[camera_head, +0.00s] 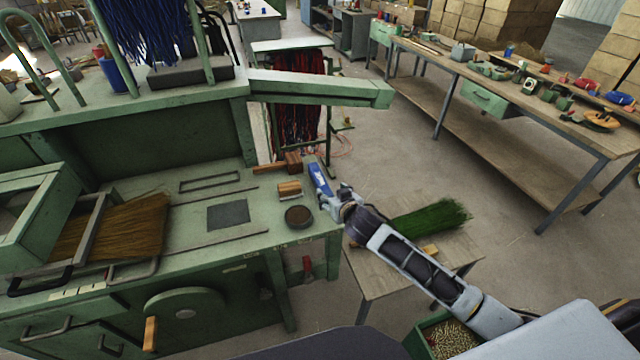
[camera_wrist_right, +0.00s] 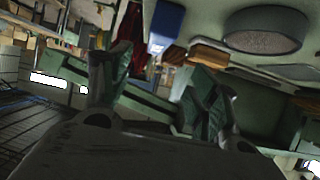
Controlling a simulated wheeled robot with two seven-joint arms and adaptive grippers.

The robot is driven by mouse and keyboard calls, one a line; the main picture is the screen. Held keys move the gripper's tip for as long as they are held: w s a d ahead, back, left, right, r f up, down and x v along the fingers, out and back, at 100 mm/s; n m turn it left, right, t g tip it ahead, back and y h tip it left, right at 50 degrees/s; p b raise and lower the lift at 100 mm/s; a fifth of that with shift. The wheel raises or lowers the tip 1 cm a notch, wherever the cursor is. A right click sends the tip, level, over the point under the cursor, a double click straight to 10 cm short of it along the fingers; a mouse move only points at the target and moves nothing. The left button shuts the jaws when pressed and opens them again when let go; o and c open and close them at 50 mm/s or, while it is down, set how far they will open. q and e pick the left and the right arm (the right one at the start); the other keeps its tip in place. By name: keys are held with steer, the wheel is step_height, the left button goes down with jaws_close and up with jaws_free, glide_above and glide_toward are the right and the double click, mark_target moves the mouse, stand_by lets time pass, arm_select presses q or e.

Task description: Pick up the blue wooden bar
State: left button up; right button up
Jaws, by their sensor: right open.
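The blue wooden bar (camera_head: 319,179) lies at the right end of the green machine's worktop, near its edge, with a white mark on its face. It also shows in the right wrist view (camera_wrist_right: 166,24), above the gap between the fingers. My right gripper (camera_head: 343,196) is at the near end of the bar in the head view. In the wrist view its two fingers (camera_wrist_right: 155,85) stand wide apart with nothing between them. Whether the gripper touches the bar cannot be told. My left gripper is not in view.
A round dark dish (camera_head: 299,216) and small wooden blocks (camera_head: 289,189) sit left of the bar on the green worktop (camera_head: 255,240). A green bristle bundle (camera_head: 432,219) lies on a small table (camera_head: 375,284) beneath my right arm. A long workbench (camera_head: 520,110) stands at right.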

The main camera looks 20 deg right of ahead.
steer(key=shift+w, duration=0.1)
glide_toward(321, 181)
steer(key=shift+p+x, duration=0.3)
steer(key=shift+x, duration=1.85)
steer(key=shift+a+f, duration=0.15)
steer(key=shift+a, duration=0.05)
steer(key=shift+d+r+p+x, duration=0.1)
steer(key=shift+p+x, duration=0.15)
steer(key=shift+x, duration=0.45)
steer(key=shift+d+r+p+x, duration=0.1)
steer(key=shift+p+x, duration=0.1)
steer(key=shift+x, duration=1.75)
steer(key=shift+c, duration=0.2)
steer(key=c, duration=1.3)
steer(key=shift+r, duration=0.1)
